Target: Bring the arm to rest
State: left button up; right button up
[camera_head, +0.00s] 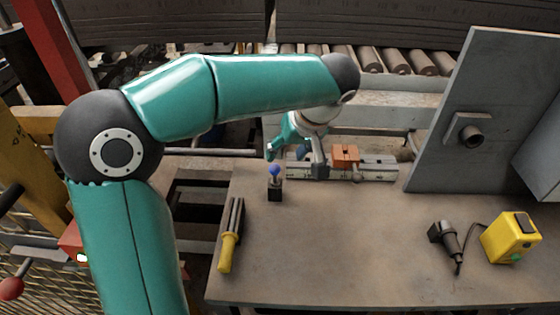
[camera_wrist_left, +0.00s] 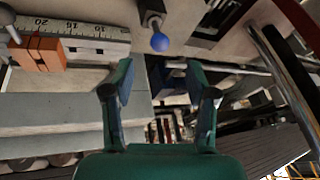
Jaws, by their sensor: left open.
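My left arm comes in from the left in the head view and bends over to my left gripper (camera_head: 276,148), above the back edge of the workbench (camera_head: 330,250). In the left wrist view, the two teal fingers of this gripper (camera_wrist_left: 160,88) stand apart with nothing held between them. The brick (camera_wrist_left: 38,52) also shows at the upper left of the left wrist view. My right gripper is not in view.
A blue ball on a dark stand (camera_head: 274,172) is close to the gripper. A yellow-handled tool (camera_head: 230,238) lies at the bench's left. A black tool (camera_head: 448,240) and a yellow box (camera_head: 510,238) are at right, before a grey panel (camera_head: 480,80). The bench middle is clear.

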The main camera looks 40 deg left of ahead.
pick_arm(q)
jog(key=shift+v, duration=1)
